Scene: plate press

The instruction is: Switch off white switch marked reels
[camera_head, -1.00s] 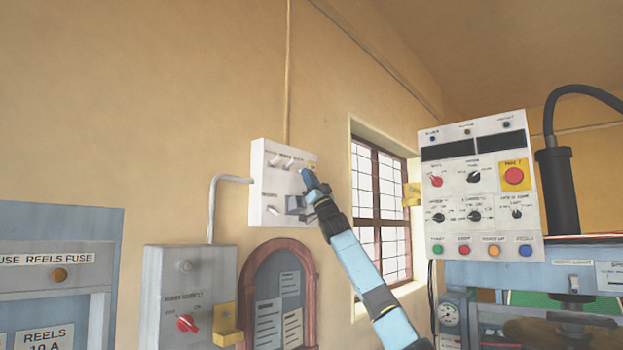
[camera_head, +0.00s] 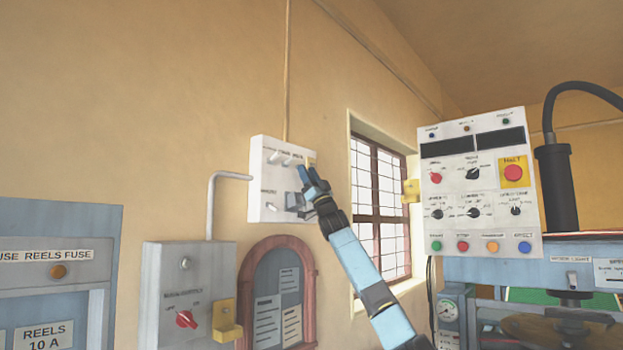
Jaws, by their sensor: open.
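A white switch panel (camera_head: 262,184) is fixed on the wall, with several small white toggle switches (camera_head: 285,159) in a row near its top. Labels run above the toggles, but they are too small to read surely, so I cannot tell which is marked reels. A lower switch (camera_head: 271,206) sits near the bottom left of the panel. My gripper (camera_head: 302,186) is open at the panel's right side and hides part of its lower right. I cannot tell whether a finger touches the panel.
A grey box with a red knob (camera_head: 186,319) and a yellow bracket (camera_head: 226,318) stand below left. An arched notice board (camera_head: 245,310) is below the panel. A control panel (camera_head: 460,197) with buttons stands at right, a window (camera_head: 380,208) between.

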